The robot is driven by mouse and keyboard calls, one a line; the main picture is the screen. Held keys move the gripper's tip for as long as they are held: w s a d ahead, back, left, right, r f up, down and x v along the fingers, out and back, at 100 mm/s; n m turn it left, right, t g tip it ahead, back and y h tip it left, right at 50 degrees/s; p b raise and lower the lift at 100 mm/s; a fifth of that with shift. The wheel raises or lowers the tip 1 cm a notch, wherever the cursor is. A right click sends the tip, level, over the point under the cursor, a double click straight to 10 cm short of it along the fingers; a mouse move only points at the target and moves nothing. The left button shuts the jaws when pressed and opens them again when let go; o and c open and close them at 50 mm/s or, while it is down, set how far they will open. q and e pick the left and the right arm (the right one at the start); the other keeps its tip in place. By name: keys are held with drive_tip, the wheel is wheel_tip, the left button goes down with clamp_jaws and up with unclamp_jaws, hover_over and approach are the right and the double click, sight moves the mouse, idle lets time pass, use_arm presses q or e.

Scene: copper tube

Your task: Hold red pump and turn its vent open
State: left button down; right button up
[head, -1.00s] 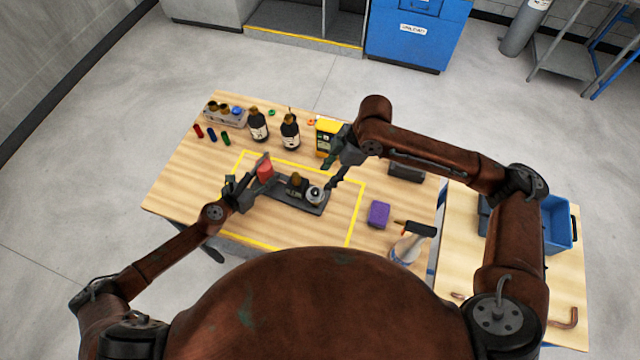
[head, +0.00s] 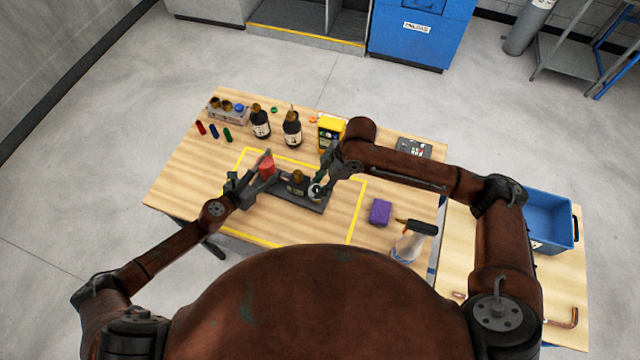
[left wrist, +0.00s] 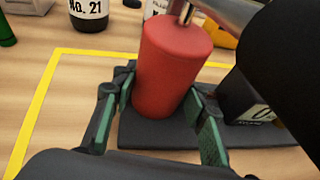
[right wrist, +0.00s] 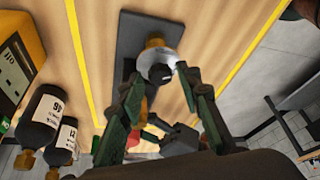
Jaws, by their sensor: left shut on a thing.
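The red pump (head: 267,165) is a red cylinder at the left end of a dark base plate (head: 312,207). My left gripper (head: 258,177) is shut on it; the left wrist view shows green-padded fingers on both sides of the red body (left wrist: 168,70). A round silver vent fitting with a dark centre (right wrist: 158,72) is at the other end of the plate, beside a brass part (right wrist: 155,43). My right gripper (right wrist: 160,72) is open, its fingertips on either side of the fitting. Whether they touch it is unclear. In the head view the fingers partly cover it.
Dark bottles (head: 292,133) and a yellow meter (head: 331,132) stand behind the plate. A purple block (head: 380,211) and a spray bottle (head: 408,246) are to the right. A blue bin (head: 548,222) is on the side table. Yellow tape outlines the work area.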

clamp_jaws()
drive_tip(key=shift+w, duration=0.1)
drive_tip(key=shift+w+n+g+h, duration=0.2)
drive_tip(key=shift+n+g, duration=0.3)
drive_tip(key=shift+n, duration=0.9)
drive_tip(key=shift+w+n+g+h, duration=0.1)
drive_tip(key=shift+n+g+h, duration=0.3)
drive_tip(key=shift+n, duration=1)
drive_tip(key=shift+o, duration=1.4)
unclamp_jaws()
drive_tip(key=shift+s, duration=0.1)
drive_tip(key=shift+r, duration=0.1)
